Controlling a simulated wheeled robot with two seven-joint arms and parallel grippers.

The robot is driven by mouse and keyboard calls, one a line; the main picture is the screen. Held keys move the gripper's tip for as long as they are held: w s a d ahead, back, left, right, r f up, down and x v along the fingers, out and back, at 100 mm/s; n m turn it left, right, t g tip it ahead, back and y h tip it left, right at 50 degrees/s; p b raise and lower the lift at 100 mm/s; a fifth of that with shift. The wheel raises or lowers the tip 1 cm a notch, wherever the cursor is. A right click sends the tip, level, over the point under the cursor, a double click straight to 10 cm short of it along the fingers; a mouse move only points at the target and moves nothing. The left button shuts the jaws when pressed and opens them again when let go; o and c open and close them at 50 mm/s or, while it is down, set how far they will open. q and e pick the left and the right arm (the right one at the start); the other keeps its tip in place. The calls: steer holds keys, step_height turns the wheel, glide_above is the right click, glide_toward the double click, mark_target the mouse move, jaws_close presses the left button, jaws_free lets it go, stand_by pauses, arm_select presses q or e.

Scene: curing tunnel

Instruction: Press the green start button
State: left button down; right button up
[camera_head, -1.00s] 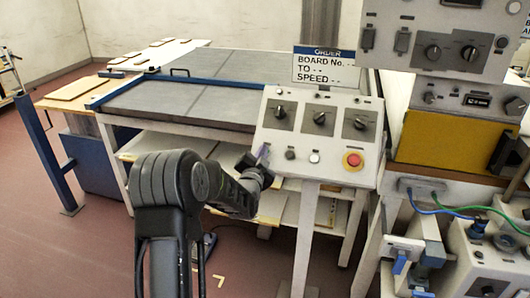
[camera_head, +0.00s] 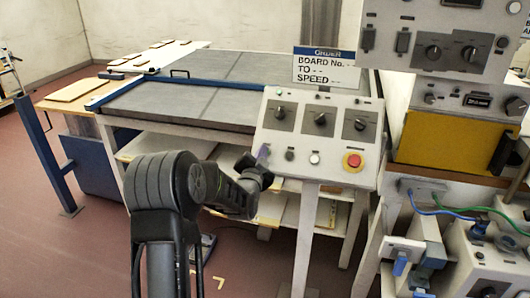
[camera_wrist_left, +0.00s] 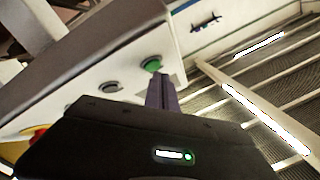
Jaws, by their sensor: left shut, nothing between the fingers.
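The green start button (camera_wrist_left: 151,63) shows in the left wrist view on the sloped front of the white control panel, near its edge. In the head view the panel (camera_head: 335,172) stands on a post at the centre right, and my gripper hides the green button. My left gripper (camera_head: 263,153) is at the panel's lower left corner. Its purple fingers, also in the wrist view (camera_wrist_left: 158,80), are shut and empty. Their tips lie right at the button, overlapping its lower edge; I cannot tell whether they touch it.
The panel also carries a red emergency knob (camera_head: 352,161), a white button (camera_head: 314,158), a dark button (camera_head: 290,155) and three rotary switches. An order sign (camera_head: 323,68) stands behind it. The grey-topped table (camera_head: 190,100) lies to the left.

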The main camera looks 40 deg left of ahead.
arm_select(q)
steer(key=shift+s+d+r, duration=0.1)
steer(key=shift+s+r, duration=0.15)
steer(key=s+r, duration=0.1)
steer(key=s+d+r+p, duration=0.1)
steer(key=s+r, duration=0.1)
steer(key=shift+s+d+r, duration=0.1)
steer(key=shift+s+r, duration=0.05)
steer(key=shift+r, duration=0.1)
stand_by(0.5)
stand_by(0.6)
